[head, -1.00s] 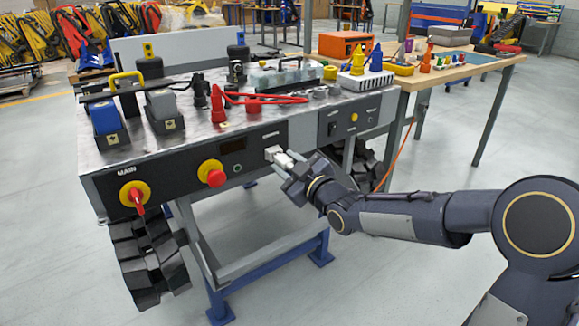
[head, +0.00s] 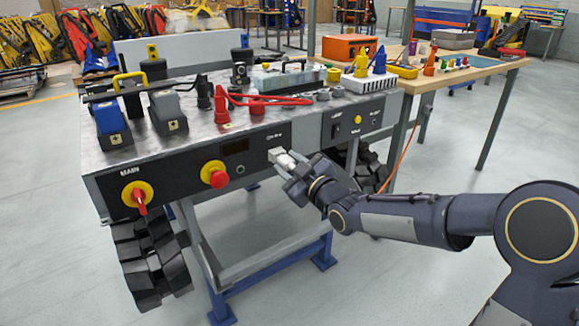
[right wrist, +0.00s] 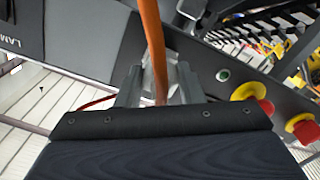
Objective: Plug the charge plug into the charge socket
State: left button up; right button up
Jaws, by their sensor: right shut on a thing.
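My right gripper (head: 290,166) is at the front panel of the carrier and is shut on the charge plug (head: 279,155), a small light grey block. The plug's front end is at the panel face, below a small white label. The charge socket is hidden behind the plug, so I cannot tell how far in the plug sits. In the right wrist view, the gripper (right wrist: 160,88) has a finger on each side of the plug (right wrist: 147,78), and an orange cable (right wrist: 153,35) passes in front of it. My left gripper is not in view.
The dark front panel (head: 190,172) carries a red knob (head: 218,179) on a yellow ring and a red MAIN switch (head: 138,197). Several connectors and a red cable (head: 265,101) lie on the carrier top. A wooden table (head: 470,70) stands at the right. The floor in front is clear.

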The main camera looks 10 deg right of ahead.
dwell(0.8)
jog(key=shift+w+a+b, duration=0.1)
jog(key=shift+w+b, duration=0.15)
jog(key=shift+b, duration=0.15)
jog(key=o, duration=1.1)
jog(key=s+d+f+m+g+h+p, duration=0.1)
jog(key=s+d+f+m+g+h, duration=0.2)
jog(key=s, duration=0.6)
jog(key=s+d+f+m+g+h+p, duration=0.1)
jog(key=s+d+m+h+p, duration=0.3)
jog(key=s, duration=0.6)
jog(key=s+a+f+m+g+y+b, duration=0.1)
jog(key=s+f+m+g+y, duration=0.2)
jog(key=s, duration=0.7)
jog(key=s+a+f+m+g+y+b, duration=0.15)
jog(key=s+f+g, duration=0.25)
jog(key=s, duration=0.6)
jog(key=r+p, duration=3.8)
jog(key=shift+w+r, duration=0.25)
jog(key=shift+w, duration=0.15)
